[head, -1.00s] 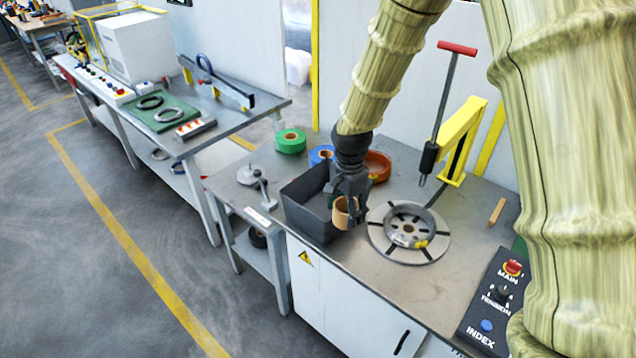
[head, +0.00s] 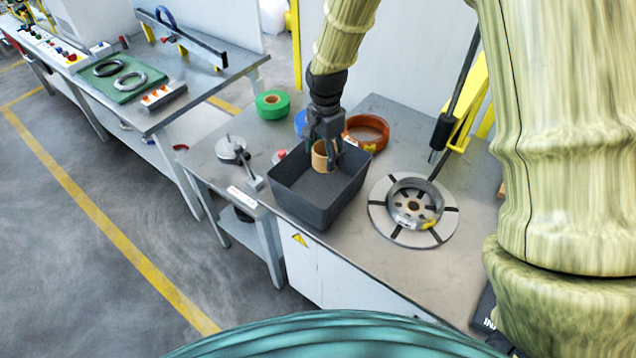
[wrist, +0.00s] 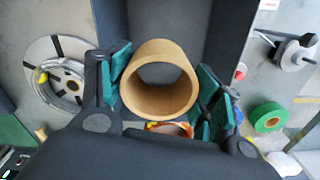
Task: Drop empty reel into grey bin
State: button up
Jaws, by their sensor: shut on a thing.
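The empty reel is a tan cardboard ring (head: 321,156). My gripper (head: 326,152) is shut on it, and in the head view both are over the back part of the grey bin (head: 302,214). In the wrist view the reel (wrist: 159,104) sits between the green-padded fingers, its hollow bore facing the camera. The bin's dark inside (wrist: 168,22) shows behind it. The bin is open-topped and looks empty where I can see into it. I cannot tell exactly how high the reel is above the bin floor.
A round slotted turntable (head: 413,210) stands right of the bin. A green tape roll (head: 272,104), an orange ring (head: 366,131) and a partly hidden blue roll (head: 301,122) lie behind. A small metal stand (head: 237,155) is to the left. A yellow post (head: 472,105) stands at the right.

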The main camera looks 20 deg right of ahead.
notch_tip(320, 180, down, 4)
jog(key=shift+r+b, duration=0.1)
jog(key=shift+b, duration=1)
jog(key=shift+w, duration=0.1)
jog(key=o, duration=1.2)
notch_tip(320, 180, up, 12)
